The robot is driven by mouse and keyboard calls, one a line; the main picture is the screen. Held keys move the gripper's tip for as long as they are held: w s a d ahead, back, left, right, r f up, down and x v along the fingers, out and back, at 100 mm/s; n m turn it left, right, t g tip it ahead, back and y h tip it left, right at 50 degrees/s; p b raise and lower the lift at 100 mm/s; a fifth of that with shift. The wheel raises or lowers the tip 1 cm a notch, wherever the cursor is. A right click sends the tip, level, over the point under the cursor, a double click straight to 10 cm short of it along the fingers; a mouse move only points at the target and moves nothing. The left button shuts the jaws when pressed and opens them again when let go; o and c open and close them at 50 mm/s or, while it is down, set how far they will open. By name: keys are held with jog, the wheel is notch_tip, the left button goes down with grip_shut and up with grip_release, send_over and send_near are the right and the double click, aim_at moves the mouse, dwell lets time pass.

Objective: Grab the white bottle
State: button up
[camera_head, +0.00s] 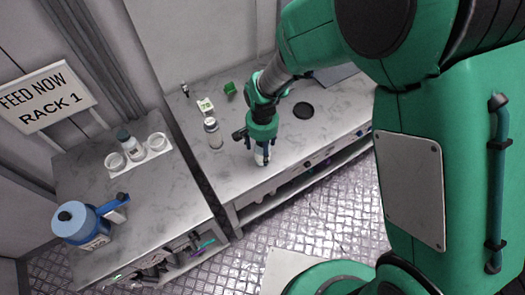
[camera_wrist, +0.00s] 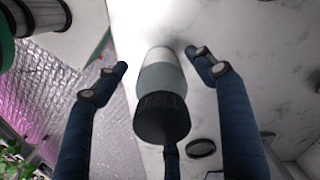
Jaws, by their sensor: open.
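A white-and-grey bottle with a dark cap (camera_wrist: 162,118) stands between the spread fingers of my gripper (camera_wrist: 157,62) in the wrist view. The fingers are apart from its sides. In the head view my gripper (camera_head: 262,152) is low over the right table near its front edge. A small white part of the bottle (camera_head: 260,158) shows between the fingers, and the rest is hidden. Another whitish bottle with a grey cap (camera_head: 213,134) stands on the same table, left of my gripper. A white bottle with a teal cap (camera_head: 133,148) stands on the left table.
The right table (camera_head: 325,125) also holds a white block (camera_head: 205,106), a green block (camera_head: 229,88) and a black disc (camera_head: 303,110). On the left table, a blue jug (camera_head: 75,222) and two round white containers (camera_head: 115,162) stand. A narrow gap separates the tables.

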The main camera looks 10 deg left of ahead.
jog(key=c, duration=1.5)
jog(key=shift+r, duration=0.1)
jog(key=s+d+r, duration=0.1)
jog(key=s+d, duration=0.2)
jog(key=s, duration=0.1)
jog(key=s+d+r+p, duration=0.1)
jog(key=s+d+r, duration=0.1)
jog(key=s+d, duration=0.1)
jog(key=s+d+r+p, duration=0.1)
jog(key=s+d+r, duration=0.1)
jog(key=s, duration=0.4)
jog(key=shift+s+d, duration=0.1)
jog(key=shift+d, duration=0.4)
